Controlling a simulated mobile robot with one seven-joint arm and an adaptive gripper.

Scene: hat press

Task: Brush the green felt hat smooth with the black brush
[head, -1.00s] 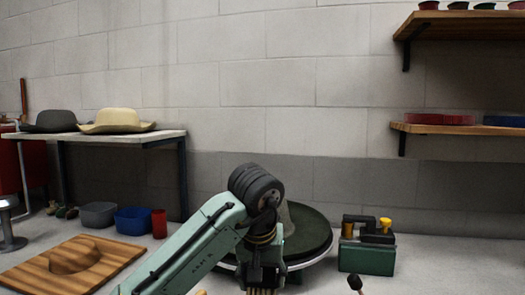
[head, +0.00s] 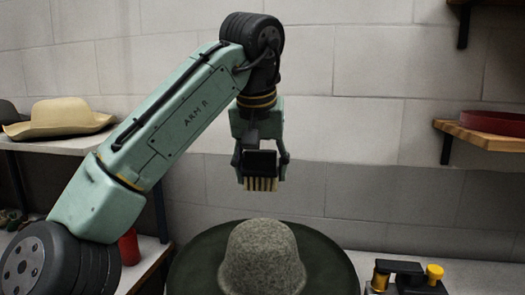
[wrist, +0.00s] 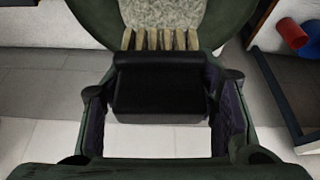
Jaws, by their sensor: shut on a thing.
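The green felt hat (head: 262,258) has a speckled grey-green crown and a wide dark green brim (head: 330,262), and sits at the bottom centre of the head view. Its crown (wrist: 162,14) and brim also show at the top of the wrist view. The black brush (head: 262,165) has pale bristles pointing down. My gripper (head: 262,160) is shut on the black brush, which also shows between the fingers in the wrist view (wrist: 160,85). In the head view the bristles appear above the crown with a gap between them.
A wooden shelf (head: 490,134) holds a red item.

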